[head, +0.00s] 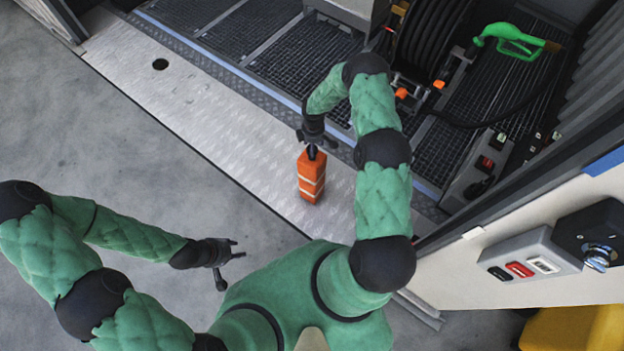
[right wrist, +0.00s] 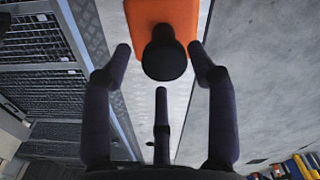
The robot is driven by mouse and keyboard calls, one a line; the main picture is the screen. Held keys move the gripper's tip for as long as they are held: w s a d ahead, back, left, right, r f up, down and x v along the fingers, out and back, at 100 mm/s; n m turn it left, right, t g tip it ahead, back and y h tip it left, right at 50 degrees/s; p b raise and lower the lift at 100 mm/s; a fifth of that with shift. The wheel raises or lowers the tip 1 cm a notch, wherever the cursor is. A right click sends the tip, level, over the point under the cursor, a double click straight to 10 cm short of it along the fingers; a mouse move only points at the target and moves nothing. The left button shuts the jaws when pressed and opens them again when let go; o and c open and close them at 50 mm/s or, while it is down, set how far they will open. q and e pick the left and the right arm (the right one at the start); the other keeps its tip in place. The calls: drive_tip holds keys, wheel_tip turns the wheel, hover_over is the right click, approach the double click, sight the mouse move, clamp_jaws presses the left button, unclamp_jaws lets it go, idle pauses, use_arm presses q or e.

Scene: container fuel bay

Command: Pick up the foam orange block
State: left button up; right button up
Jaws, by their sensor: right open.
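The foam orange block (head: 311,182), with pale bands and a black knob (head: 312,152) on top, stands upright on the light metal sill (head: 240,130). My right gripper (head: 315,138) is above it, pointing down. In the right wrist view the orange block (right wrist: 142,18) is at the top, and the right gripper (right wrist: 159,62) is open, with two fingers on either side of the black knob (right wrist: 164,60) and a third finger below it. I see gaps between fingers and knob. My left gripper (head: 232,258) is open and empty over the grey floor.
Behind the sill are dark floor grating (head: 270,55), a hose reel (head: 425,45) and a green fuel nozzle (head: 510,40). A door with a grey switch box (head: 530,255) stands at the right. A yellow object (head: 575,330) is at the lower right. The concrete floor (head: 90,130) is clear at left.

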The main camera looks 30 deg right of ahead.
drive_tip(key=shift+a+f+b, duration=0.2)
drive_tip(key=shift+f+b, duration=1.2)
drive_tip(key=shift+f, duration=1.65)
drive_tip(key=shift+r, duration=0.1)
